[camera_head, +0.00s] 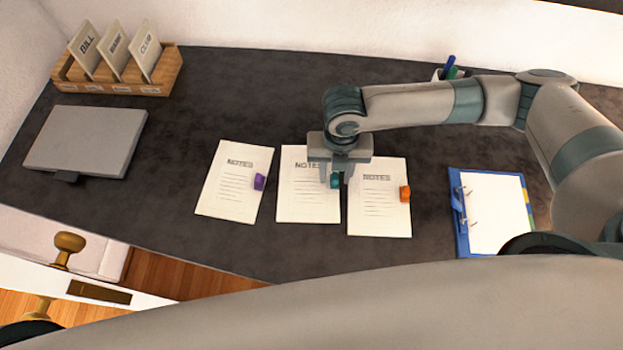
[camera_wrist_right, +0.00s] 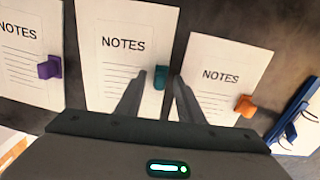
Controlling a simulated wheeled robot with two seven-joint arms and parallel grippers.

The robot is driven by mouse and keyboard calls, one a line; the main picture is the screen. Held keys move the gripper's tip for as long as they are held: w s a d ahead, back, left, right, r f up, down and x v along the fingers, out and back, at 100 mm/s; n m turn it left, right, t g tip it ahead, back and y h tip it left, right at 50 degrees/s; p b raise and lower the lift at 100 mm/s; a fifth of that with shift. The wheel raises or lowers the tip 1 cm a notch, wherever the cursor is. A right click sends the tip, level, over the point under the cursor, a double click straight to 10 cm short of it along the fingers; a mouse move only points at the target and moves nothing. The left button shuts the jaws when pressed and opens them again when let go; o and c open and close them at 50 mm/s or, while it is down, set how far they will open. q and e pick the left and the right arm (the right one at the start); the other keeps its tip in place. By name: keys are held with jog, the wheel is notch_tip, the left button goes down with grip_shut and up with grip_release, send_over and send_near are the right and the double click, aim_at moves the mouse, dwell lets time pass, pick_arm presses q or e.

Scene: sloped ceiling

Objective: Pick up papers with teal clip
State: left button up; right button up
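Three sheets headed NOTES lie side by side on the dark desk. The middle papers (camera_head: 305,200) have a teal clip (camera_head: 335,181) on their right edge. My right gripper (camera_head: 337,180) is over that clip, fingers pointing down. In the right wrist view the fingers are apart, with the teal clip (camera_wrist_right: 160,77) showing between and just beyond their tips. I cannot tell whether they touch it. The left papers (camera_head: 232,185) carry a purple clip (camera_head: 259,182). The right papers (camera_head: 375,205) carry an orange clip (camera_head: 405,193). My left gripper is not in view.
A blue binder (camera_head: 458,205) lies open to the right. A closed grey laptop (camera_head: 88,138) and a wooden file holder (camera_head: 150,83) sit at the left. A pen cup (camera_head: 438,75) stands behind my right arm. Bare desk lies between the laptop and papers.

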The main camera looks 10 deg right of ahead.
grip_shut()
jog(key=shift+r, duration=0.1)
